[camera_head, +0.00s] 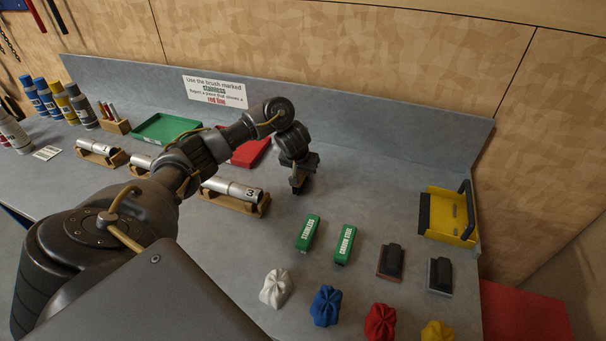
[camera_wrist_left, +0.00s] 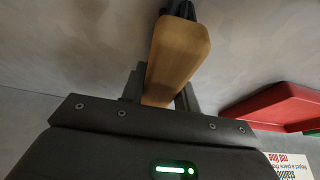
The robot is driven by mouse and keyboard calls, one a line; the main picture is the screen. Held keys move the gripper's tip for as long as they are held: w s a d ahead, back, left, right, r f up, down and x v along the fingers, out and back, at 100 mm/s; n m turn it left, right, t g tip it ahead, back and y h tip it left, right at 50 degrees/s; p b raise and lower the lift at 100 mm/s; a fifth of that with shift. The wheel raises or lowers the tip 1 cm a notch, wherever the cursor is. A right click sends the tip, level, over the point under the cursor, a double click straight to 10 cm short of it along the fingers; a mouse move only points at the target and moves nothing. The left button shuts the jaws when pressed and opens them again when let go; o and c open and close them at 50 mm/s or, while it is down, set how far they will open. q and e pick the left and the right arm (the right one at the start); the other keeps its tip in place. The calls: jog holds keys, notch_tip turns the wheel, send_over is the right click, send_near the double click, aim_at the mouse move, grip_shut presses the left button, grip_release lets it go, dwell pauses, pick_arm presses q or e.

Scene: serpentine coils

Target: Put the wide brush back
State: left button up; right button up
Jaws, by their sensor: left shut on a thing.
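My left gripper (camera_head: 299,184) is over the bench, to the right of the tube marked 3. It is shut on the wide brush, whose wooden handle (camera_wrist_left: 180,50) shows between the fingers in the left wrist view, with a dark part at its far end. In the head view the brush is mostly hidden by the gripper. A small wooden holder (camera_head: 116,127) with several thin tools stands at the back left of the bench. My right gripper is not in view.
Metal tubes lie in wooden cradles (camera_head: 256,207) left of my gripper. A red tray (camera_head: 252,153) and a green tray (camera_head: 165,130) lie behind. Green blocks (camera_head: 308,232), crumpled cloths (camera_head: 326,306) and a yellow caddy (camera_head: 447,217) are at the right. Bench space right of my gripper is clear.

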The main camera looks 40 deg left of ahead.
pick_arm(q)
jog(key=shift+s, duration=0.1)
jog(key=o, duration=1.1)
jog(key=shift+f, duration=0.1)
jog(key=shift+c, duration=0.2)
jog(key=p+v, duration=0.2)
jog(key=v, duration=0.1)
jog(key=p+v, duration=0.2)
jog(key=v, duration=0.2)
jog(key=p+v, duration=0.2)
jog(key=v, duration=0.2)
jog(key=shift+w+p, duration=0.25)
jog(key=shift+p, duration=0.15)
jog(key=shift+p+v, duration=0.35)
jog(key=shift+v, duration=0.45)
jog(key=shift+f, duration=0.1)
